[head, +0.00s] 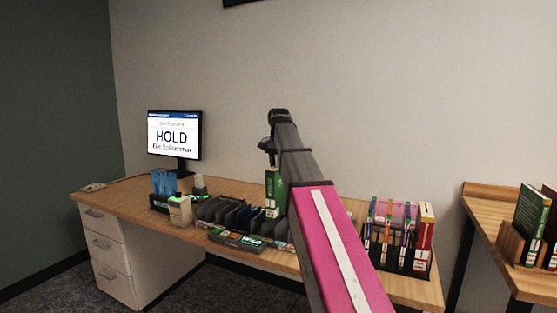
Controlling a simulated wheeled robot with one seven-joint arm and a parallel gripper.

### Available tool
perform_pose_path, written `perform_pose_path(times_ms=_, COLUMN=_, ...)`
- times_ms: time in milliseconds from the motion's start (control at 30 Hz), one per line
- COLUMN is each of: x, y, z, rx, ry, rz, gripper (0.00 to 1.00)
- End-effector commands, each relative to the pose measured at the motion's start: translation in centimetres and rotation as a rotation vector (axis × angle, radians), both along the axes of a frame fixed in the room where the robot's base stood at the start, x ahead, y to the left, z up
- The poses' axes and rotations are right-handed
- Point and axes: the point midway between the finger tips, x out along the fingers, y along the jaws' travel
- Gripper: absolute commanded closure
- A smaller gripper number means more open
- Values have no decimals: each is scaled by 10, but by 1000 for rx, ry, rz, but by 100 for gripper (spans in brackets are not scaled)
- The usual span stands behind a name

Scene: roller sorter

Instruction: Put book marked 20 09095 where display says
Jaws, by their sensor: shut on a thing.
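The display (174,136) at the back left of the desk reads "HOLD" in large letters, with a smaller line below that is hard to read. My gripper (270,160) is over the middle of the desk, partly hidden by my pink and black arm. It is shut on a green book (273,182), which hangs upright below it with a white label near its lower end. The number on the label is too small to read. The book is just above or behind the row of dark dividers (229,212); I cannot tell whether it touches them.
Blue items (164,182) stand in a dark holder at the left, beside a pale green-labelled object (181,210). A dark rack (405,262) of several books stands right of my arm. A second wooden table (484,232) at the far right holds green books (530,222).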

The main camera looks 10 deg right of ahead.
Motion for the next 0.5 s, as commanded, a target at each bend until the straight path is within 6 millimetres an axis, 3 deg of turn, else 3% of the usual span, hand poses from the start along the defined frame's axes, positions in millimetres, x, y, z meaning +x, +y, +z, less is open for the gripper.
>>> perform_pose_path(times_ms=500, x=-1, y=0, z=-52, rx=0, ry=0, rz=0, gripper=100)
